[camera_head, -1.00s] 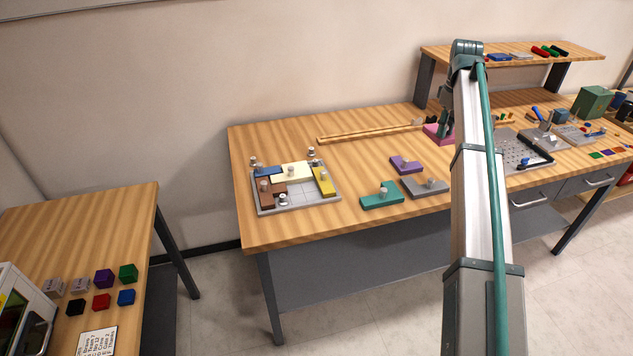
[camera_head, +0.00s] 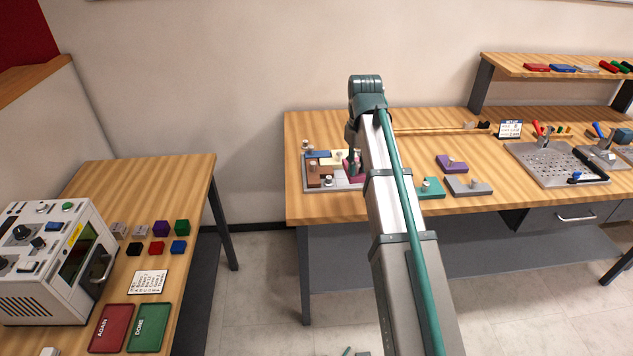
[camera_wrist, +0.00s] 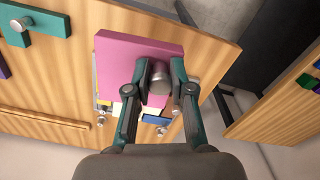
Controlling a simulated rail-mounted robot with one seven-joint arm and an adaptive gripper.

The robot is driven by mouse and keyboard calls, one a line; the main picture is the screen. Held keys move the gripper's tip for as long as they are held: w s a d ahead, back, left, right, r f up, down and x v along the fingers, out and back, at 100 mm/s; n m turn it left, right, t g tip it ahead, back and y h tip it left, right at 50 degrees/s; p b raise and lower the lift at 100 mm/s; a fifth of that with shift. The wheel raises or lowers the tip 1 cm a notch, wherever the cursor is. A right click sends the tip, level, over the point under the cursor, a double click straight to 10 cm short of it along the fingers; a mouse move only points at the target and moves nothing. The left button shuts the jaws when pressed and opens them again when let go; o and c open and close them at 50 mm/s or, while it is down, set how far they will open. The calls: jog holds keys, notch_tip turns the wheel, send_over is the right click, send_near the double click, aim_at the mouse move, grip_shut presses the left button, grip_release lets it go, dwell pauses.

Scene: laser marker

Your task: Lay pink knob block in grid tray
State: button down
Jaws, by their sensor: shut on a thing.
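The pink knob block (camera_wrist: 120,52) fills the middle of the wrist view, and my gripper (camera_wrist: 159,78) is shut on its round metal knob. In the head view the pink block (camera_head: 352,170) shows beside my gripper (camera_head: 352,158), at the right part of the grid tray (camera_head: 338,187). I cannot tell whether it touches the tray. The tray holds a blue block (camera_head: 318,154), a brown block (camera_head: 313,172) and a cream block (camera_head: 330,161). My arm and the pink block hide the tray's right side. In the wrist view the block hides most of the tray.
Right of my arm lie a teal block (camera_head: 431,188), a grey block (camera_head: 465,187) and a purple block (camera_head: 452,163). A wooden strip (camera_head: 430,130) lies behind. The side table (camera_head: 190,195) stands left across a gap.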

jog(key=shift+s+a+m, duration=0.1)
jog(key=shift+a+m, duration=0.2)
jog(key=shift+a, duration=0.25)
jog(key=shift+w, duration=0.2)
jog(key=w+f+p, duration=0.1)
jog(key=w+f, duration=0.2)
jog(key=w, duration=0.1)
jog(key=w+f+p, duration=0.2)
jog(key=w+f, duration=0.1)
jog(key=w, duration=0.2)
jog(key=w+f+p, duration=0.1)
jog(key=w+f, duration=0.2)
jog(key=w, duration=0.1)
jog(key=shift+w+d+f+p, duration=0.15)
jog(key=shift+p, duration=0.25)
jog(key=shift+w+f+p, duration=0.2)
jog(key=shift+f+p, duration=0.25)
jog(key=shift+f, duration=1.4)
jog(key=shift+f, duration=0.15)
jog(key=c, duration=1)
grip_release()
